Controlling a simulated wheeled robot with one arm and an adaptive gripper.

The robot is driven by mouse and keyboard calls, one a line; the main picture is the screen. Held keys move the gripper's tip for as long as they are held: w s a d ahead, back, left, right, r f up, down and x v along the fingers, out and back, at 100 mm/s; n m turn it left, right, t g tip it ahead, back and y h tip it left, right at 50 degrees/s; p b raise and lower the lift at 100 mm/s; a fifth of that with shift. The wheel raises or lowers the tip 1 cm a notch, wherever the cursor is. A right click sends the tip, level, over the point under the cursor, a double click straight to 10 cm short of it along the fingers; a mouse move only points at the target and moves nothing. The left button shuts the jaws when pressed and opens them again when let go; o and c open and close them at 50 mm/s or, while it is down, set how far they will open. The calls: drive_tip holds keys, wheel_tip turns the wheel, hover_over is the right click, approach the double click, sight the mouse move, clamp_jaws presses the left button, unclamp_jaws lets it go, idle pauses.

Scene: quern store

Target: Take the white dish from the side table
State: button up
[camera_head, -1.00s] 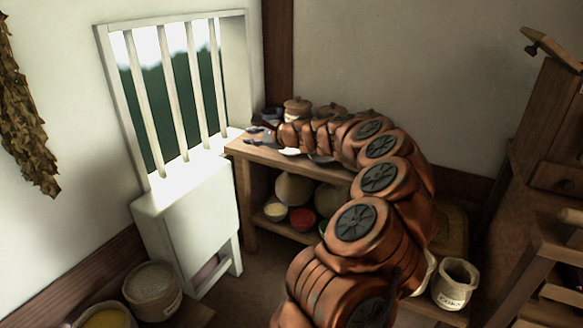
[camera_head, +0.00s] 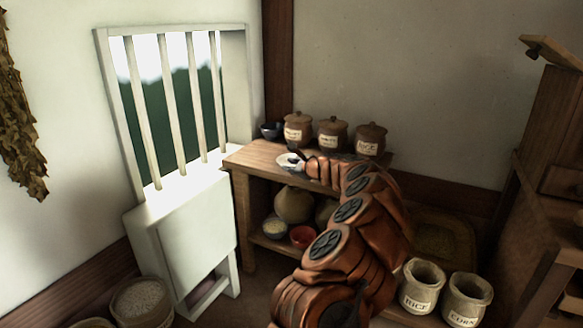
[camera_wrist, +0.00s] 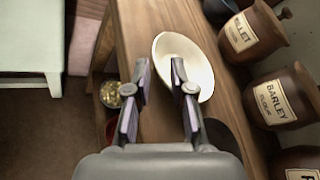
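The white dish (camera_head: 285,162) lies near the left front part of the wooden side table (camera_head: 258,153). In the wrist view, the dish (camera_wrist: 190,50) is a shallow oval just beyond my fingertips. My gripper (camera_head: 297,158) is small and partly merged with the dish in the head view. The wrist view shows my gripper (camera_wrist: 160,72) open, its two fingers apart with nothing between them but tabletop and the dish's near edge. The right fingertip overlaps the dish's lower part; I cannot tell whether it touches.
Labelled brown jars (camera_head: 298,130) stand along the table's back, close to the dish's right in the wrist view. A dark bowl (camera_head: 270,130) sits at the back left corner. Bowls and a jar fill the shelf below. A white cabinet (camera_head: 190,235) stands left, under the barred window.

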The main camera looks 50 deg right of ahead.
sight(280, 164)
drive_tip(key=shift+w+f, duration=0.4)
drive_tip(key=shift+w, duration=0.3)
drive_tip(key=shift+w+f+b, duration=0.1)
drive_tip(key=shift+w+b, duration=0.2)
drive_tip(key=shift+w+d, duration=0.15)
drive_tip(key=shift+w, duration=0.4)
clamp_jaws()
